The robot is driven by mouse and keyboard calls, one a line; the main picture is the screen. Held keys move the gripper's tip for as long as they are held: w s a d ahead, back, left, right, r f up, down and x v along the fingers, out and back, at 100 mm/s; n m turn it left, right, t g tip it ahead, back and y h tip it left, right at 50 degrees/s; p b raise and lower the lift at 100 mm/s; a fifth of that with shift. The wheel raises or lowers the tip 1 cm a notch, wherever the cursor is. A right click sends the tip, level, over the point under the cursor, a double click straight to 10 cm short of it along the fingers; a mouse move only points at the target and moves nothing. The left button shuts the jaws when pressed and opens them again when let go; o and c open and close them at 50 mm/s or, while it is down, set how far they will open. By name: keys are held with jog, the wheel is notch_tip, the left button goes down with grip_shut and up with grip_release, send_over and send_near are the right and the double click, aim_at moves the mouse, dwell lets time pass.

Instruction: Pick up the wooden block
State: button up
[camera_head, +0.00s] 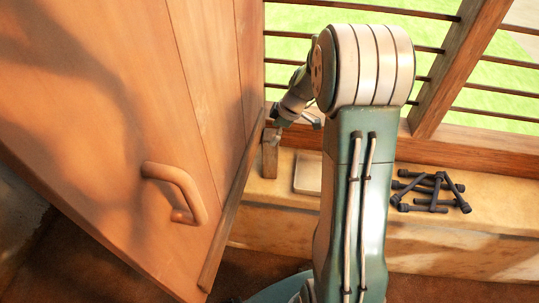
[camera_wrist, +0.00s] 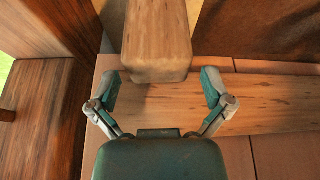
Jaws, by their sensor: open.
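The wooden block (camera_head: 269,160) stands upright on the ledge beside the door edge in the head view. In the wrist view the block (camera_wrist: 157,40) lies straight ahead, its near end just beyond the fingertips and roughly centred between them. My gripper (camera_wrist: 160,84) is open and empty, with one finger on each side of the gap. In the head view my gripper (camera_head: 294,119) is small, at the block's top, and partly hidden by my arm. I cannot tell whether a finger touches the block.
A large wooden door (camera_head: 120,110) with a handle (camera_head: 176,192) fills the left, close to the block. A barred window (camera_head: 440,75) stands behind. The ledge (camera_head: 275,225) also holds a flat pale piece (camera_head: 308,172) and several dark rods (camera_head: 431,190) at right.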

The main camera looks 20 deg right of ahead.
aim_at(271, 155)
jog(key=x, duration=0.3)
jog(key=shift+w+d+f, duration=0.1)
jog(key=shift+d+f, duration=0.1)
jog(key=shift+a, duration=0.15)
jog(key=shift+c, duration=0.6)
jog(key=c, duration=0.9)
jog(key=shift+c, duration=0.2)
jog(key=shift+r, duration=0.1)
